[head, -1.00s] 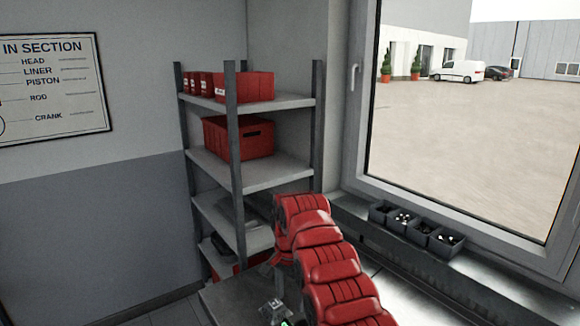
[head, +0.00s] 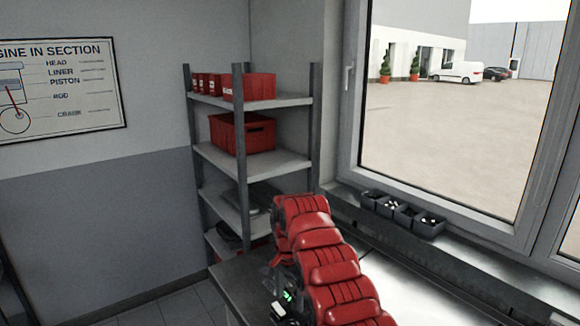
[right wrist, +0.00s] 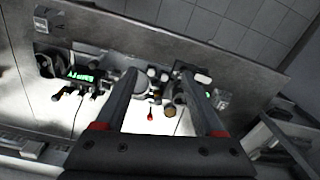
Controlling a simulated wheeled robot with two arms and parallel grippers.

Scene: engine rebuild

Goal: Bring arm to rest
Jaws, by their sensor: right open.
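My red right arm (head: 322,255) reaches over the metal bench in the head view, in front of the shelf's lower right side. Its gripper end is mostly hidden behind the arm there. In the right wrist view my right gripper (right wrist: 158,76) is open, with its two dark fingers apart. Nothing is held between them. Beyond the fingers, small dark, white and brownish parts and a red-tipped item (right wrist: 150,116) show, blurred. I cannot tell how far they are from the fingertips. My left gripper is not in view.
The bench (head: 400,285) runs below the window. Small dark bins (head: 405,214) stand along the sill. A grey shelf (head: 255,160) holds red boxes (head: 242,133) in the corner. A green-lit display (right wrist: 80,76) shows in the right wrist view. Floor is clear left of the bench.

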